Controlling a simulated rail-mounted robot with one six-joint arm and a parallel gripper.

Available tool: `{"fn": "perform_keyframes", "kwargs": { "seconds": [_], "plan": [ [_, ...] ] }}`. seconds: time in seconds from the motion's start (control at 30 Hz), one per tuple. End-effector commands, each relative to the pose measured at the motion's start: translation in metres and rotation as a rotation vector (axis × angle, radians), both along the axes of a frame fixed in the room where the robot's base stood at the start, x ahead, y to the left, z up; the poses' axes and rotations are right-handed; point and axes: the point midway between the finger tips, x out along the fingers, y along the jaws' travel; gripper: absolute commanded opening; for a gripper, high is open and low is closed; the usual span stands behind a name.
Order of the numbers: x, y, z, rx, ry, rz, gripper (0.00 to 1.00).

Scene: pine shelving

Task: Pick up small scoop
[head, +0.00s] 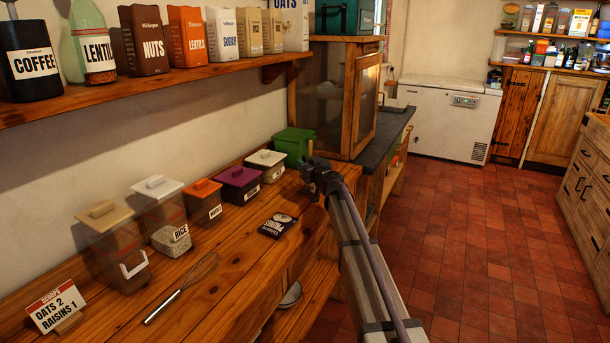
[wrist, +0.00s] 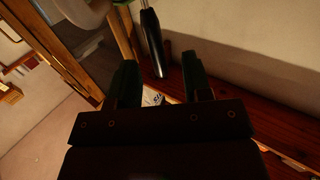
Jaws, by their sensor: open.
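My gripper (head: 318,178) is at the far end of the worktop, just in front of the green box. In the wrist view its two dark fingers (wrist: 161,82) are apart, with nothing clearly held between them. Beyond the fingertips is a dark, elongated thing like a handle (wrist: 152,45). A pale, rounded shape (wrist: 85,10) is at the top, cut off by the frame. I cannot tell whether either belongs to the small scoop. No scoop is clearly recognisable in the head view.
A whisk (head: 182,288), a dark packet (head: 278,225) and a sign (head: 56,306) are on the wooden worktop (head: 225,290). Several lidded bins, including a rice bin (head: 170,236), line the wall. A green box (head: 294,145) and a wooden cabinet (head: 346,100) stand beyond. Tiled floor is clear right.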

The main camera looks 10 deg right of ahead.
Motion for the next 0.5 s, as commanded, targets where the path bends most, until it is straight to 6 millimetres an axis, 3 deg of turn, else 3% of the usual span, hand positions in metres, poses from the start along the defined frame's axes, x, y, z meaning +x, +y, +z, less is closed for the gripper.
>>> {"fn": "perform_keyframes", "kwargs": {
  "seconds": [0.03, 0.1, 0.33, 0.5],
  "plan": [
    [0.014, 0.003, 0.001, 0.000, 0.000, 0.000, 0.45],
    [0.024, 0.006, 0.001, 0.000, 0.000, -0.001, 0.45],
    [0.025, 0.007, 0.001, 0.000, 0.000, -0.001, 0.45],
    [0.025, 0.007, 0.001, 0.000, 0.000, -0.001, 0.29]
  ]
}}
